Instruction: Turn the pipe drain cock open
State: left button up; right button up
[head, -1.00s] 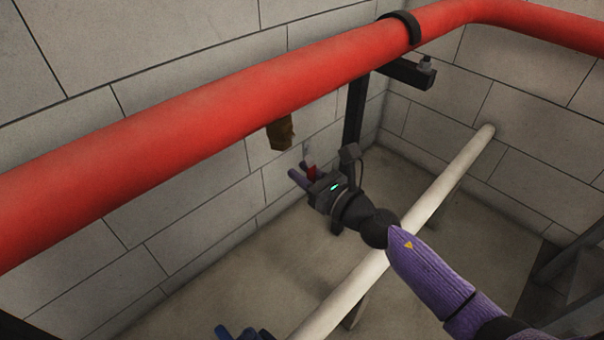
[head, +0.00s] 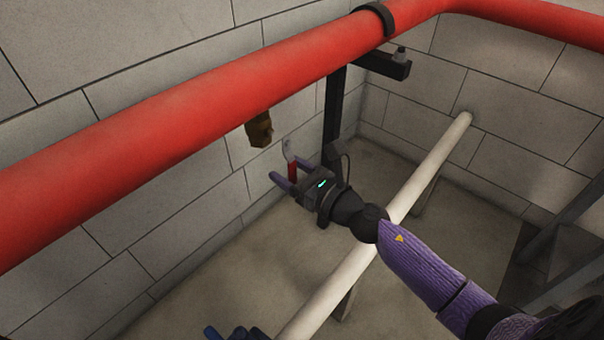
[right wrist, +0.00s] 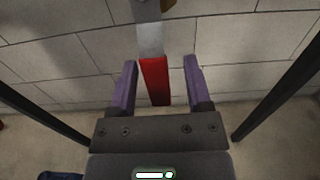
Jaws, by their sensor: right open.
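The drain cock has a brass body (head: 259,130) hanging under the red pipe (head: 190,105). Its grey metal lever ends in a red grip (head: 292,172) that points down. In the right wrist view the red grip (right wrist: 154,80) stands between the two purple fingers, with the grey lever (right wrist: 150,38) above it. My right gripper (head: 285,173) is open, with its fingers on either side of the red grip. Gaps show on both sides of the grip.
A white pipe (head: 350,262) runs low across the floor beneath my right arm. A dark upright post (head: 333,115) with a bracket (head: 385,64) supports the red pipe. Block walls (head: 160,220) stand behind and at the right.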

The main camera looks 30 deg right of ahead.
pick_arm(q)
jog(key=shift+s+r, duration=0.2)
jog(key=shift+s, duration=0.15)
pick_arm(e)
jog(key=v, duration=0.8)
jog(key=shift+s, duration=0.35)
jog(key=shift+d+r, duration=0.1)
jog(key=shift+r, duration=0.05)
